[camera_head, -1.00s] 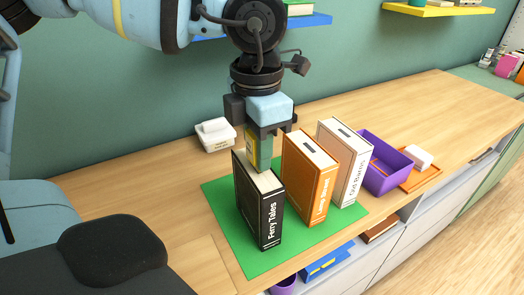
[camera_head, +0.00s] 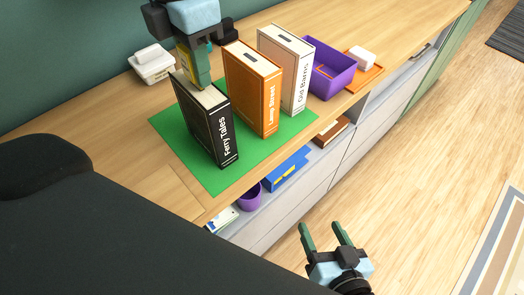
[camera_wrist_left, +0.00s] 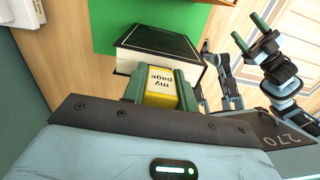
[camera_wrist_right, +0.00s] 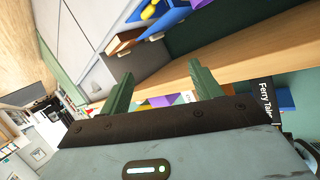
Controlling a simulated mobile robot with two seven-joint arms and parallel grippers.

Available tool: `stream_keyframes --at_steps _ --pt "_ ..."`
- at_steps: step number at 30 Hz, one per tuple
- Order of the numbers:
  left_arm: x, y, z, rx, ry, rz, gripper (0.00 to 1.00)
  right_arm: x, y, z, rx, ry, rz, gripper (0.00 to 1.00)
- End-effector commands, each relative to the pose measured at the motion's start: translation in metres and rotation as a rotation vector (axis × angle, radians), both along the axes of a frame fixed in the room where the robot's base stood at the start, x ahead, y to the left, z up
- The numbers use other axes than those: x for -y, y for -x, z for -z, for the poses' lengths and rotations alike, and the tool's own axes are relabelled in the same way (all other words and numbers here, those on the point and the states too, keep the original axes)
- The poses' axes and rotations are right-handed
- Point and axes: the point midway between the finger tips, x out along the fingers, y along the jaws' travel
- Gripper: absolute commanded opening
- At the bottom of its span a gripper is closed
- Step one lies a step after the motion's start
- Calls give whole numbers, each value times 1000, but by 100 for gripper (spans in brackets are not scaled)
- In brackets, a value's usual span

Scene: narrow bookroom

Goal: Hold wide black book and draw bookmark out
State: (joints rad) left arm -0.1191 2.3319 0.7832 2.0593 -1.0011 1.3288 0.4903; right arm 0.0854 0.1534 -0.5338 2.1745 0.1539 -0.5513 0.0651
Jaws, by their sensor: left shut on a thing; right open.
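The wide black book, titled Ferry Tales (camera_head: 208,122), stands upright on a green mat (camera_head: 185,162); its cover also shows in the left wrist view (camera_wrist_left: 160,38). My left gripper (camera_head: 198,72) is at the book's top edge, shut on the yellow bookmark marked "my page" (camera_wrist_left: 161,86). How deep the bookmark sits between the pages is hidden by the fingers. My right gripper (camera_head: 325,236) is open and empty, low in front of the counter and apart from the book. The book's spine shows at the right edge of the right wrist view (camera_wrist_right: 266,105).
An orange book (camera_head: 253,90) and a white book (camera_head: 287,68) stand to the right on the mat. Beyond are a purple bin (camera_head: 330,75) and an orange tray (camera_head: 368,74). A white box (camera_head: 152,66) is behind. A shelf below holds a blue item (camera_head: 287,170). Floor ahead is clear.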

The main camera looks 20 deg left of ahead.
Motion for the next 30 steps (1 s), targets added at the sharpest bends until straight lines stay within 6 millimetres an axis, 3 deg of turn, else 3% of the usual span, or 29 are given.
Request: stream_keyframes --at_steps 1,7,15,21,30 --pt "0 0 0 1 0 0 7 -12 -9 -22 44 -20 -32 64" --pt "0 0 0 1 0 0 7 -56 -24 -96 175 -79 -167 64" --pt "0 0 0 1 0 0 7 -103 -11 -181 337 -105 -367 64" --pt "0 0 0 1 0 0 7 -123 8 -215 413 -92 -478 64" --pt "0 0 0 1 0 0 7 -131 18 -228 444 -82 -530 64"
